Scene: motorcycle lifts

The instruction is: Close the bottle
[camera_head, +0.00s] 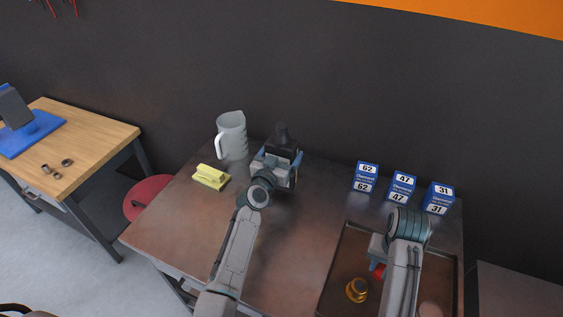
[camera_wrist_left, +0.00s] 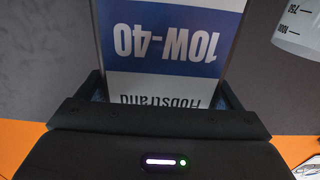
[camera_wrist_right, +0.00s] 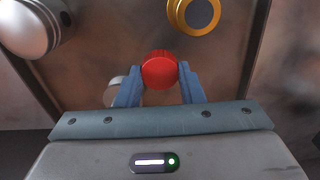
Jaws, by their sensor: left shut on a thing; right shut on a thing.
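The bottle (camera_head: 283,138) is dark on top and stands at the back of the brown table, mostly hidden behind my left gripper (camera_head: 277,170). In the left wrist view its blue and white label (camera_wrist_left: 165,45) reads 10W-40, and my left gripper is shut on its sides. Its mouth cannot be made out. My right gripper (camera_wrist_right: 159,78) is shut on a red cap (camera_wrist_right: 159,70) above the dark tray. In the head view only a bit of the red cap (camera_head: 379,271) shows beside the right wrist, well apart from the bottle.
The tray (camera_head: 340,257) holds a gold-rimmed part (camera_head: 357,290) and a rounded part (camera_head: 430,309). Three blue boxes (camera_head: 401,187) stand behind it. A measuring jug (camera_head: 232,137) and a yellow block (camera_head: 211,177) are left of the bottle. The table's middle is clear.

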